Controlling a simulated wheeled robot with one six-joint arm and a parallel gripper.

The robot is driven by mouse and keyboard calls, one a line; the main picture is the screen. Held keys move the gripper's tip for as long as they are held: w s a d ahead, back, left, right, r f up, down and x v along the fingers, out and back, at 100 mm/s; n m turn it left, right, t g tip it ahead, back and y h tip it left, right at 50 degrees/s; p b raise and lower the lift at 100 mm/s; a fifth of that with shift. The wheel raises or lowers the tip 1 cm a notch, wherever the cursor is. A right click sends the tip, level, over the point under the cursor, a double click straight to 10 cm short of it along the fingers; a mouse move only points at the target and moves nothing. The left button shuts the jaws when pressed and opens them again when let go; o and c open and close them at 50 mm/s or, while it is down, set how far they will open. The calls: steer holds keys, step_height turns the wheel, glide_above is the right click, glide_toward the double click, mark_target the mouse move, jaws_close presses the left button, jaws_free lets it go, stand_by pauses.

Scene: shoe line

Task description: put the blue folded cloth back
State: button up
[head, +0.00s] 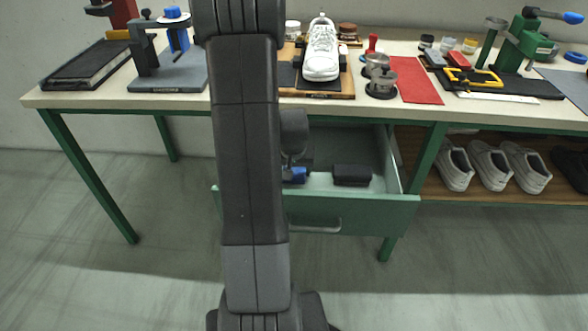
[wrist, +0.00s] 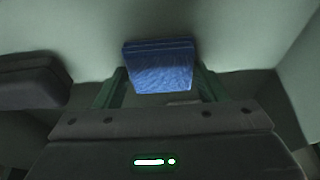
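The blue folded cloth (wrist: 160,68) is straight ahead in the wrist view, with its layered edge at the top. The two green fingers of my gripper (wrist: 160,86) meet its left and right sides, with no clear gap, so the gripper looks shut on it. In the head view the blue cloth (head: 298,174) shows as a small patch inside the open green drawer (head: 395,212), left of a dark block. My arm hides the left part of the drawer. Whether the cloth touches the drawer floor is unclear.
The dark block (head: 352,175) lies in the drawer; it also shows at the left of the wrist view (wrist: 30,82). The workbench (head: 400,104) above carries a white shoe (head: 321,50), a red mat (head: 415,82) and tools. Several shoes stand on the shelf (head: 465,189) to the right.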

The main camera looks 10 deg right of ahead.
steer(key=o, duration=0.4)
steer(key=shift+r+p, duration=0.3)
steer(key=shift+p, duration=0.05)
steer(key=p+v, duration=0.2)
steer(key=v, duration=0.9)
steer(key=shift+s+r, duration=0.2)
steer(key=shift+r, duration=0.15)
